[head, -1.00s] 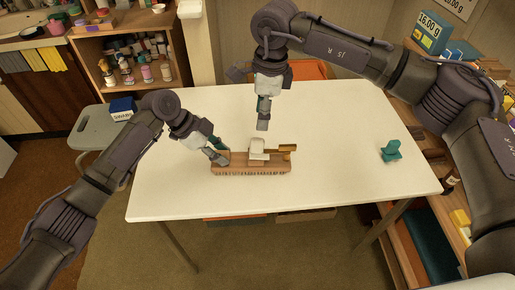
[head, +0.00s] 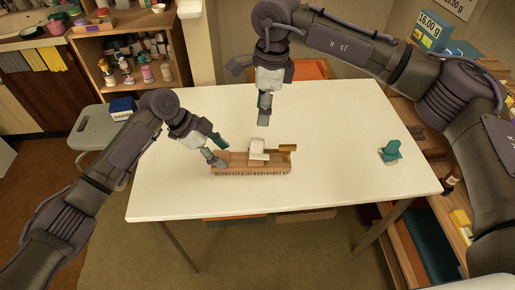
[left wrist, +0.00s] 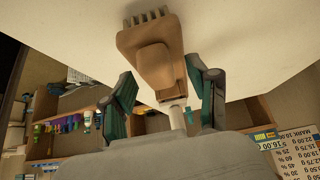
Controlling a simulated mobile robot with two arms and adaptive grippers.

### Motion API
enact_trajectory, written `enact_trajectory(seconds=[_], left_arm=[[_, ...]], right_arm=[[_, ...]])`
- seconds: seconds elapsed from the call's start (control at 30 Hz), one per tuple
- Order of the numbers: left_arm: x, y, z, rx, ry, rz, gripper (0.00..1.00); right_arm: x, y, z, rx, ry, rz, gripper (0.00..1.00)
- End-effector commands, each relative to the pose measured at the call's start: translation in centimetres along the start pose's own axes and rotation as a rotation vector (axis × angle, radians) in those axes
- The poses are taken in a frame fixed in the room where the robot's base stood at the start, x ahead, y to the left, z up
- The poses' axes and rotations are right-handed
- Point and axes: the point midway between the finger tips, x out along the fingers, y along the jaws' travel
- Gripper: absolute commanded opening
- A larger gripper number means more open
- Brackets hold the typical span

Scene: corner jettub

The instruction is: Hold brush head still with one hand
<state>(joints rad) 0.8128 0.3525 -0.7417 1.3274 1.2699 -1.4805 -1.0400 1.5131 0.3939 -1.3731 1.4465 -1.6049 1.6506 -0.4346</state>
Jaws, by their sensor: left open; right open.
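The brush head (head: 235,168) is a long wooden block with bristles, lying bristles down on the white table. A white block (head: 257,148) and a brownish-gold piece (head: 287,148) sit on its top. My left gripper (head: 217,149) is open at the brush head's left end, with the fingers apart. In the left wrist view the brush head (left wrist: 160,68) shows end-on between and beyond the open fingers (left wrist: 165,95), with a white stub below it. I cannot tell whether a finger touches it. My right gripper (head: 264,114) is above the table, behind the brush head, pointing down and empty.
A teal object (head: 390,151) stands on the right of the white table (head: 330,190). A grey stool (head: 95,138) stands at the left, and shelves (head: 130,45) stand behind. The table's front strip is clear.

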Motion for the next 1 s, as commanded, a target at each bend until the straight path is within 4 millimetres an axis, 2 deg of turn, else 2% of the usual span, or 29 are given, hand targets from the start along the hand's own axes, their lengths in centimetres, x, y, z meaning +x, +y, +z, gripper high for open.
enact_trajectory(seconds=[0.5,0.7,1.0], left_arm=[[-9.7,-0.1,0.0,0.0,-0.001,-0.003,0.6],[-11.5,-0.1,0.1,-0.001,-0.001,-0.001,0.6],[-11.6,0.0,0.1,-0.001,-0.001,0.0,0.6]], right_arm=[[0.0,0.0,0.0,0.0,0.0,0.0,0.51],[0.0,0.0,0.0,0.0,0.0,0.0,0.51],[0.0,0.0,0.0,0.0,0.0,0.0,0.51]])
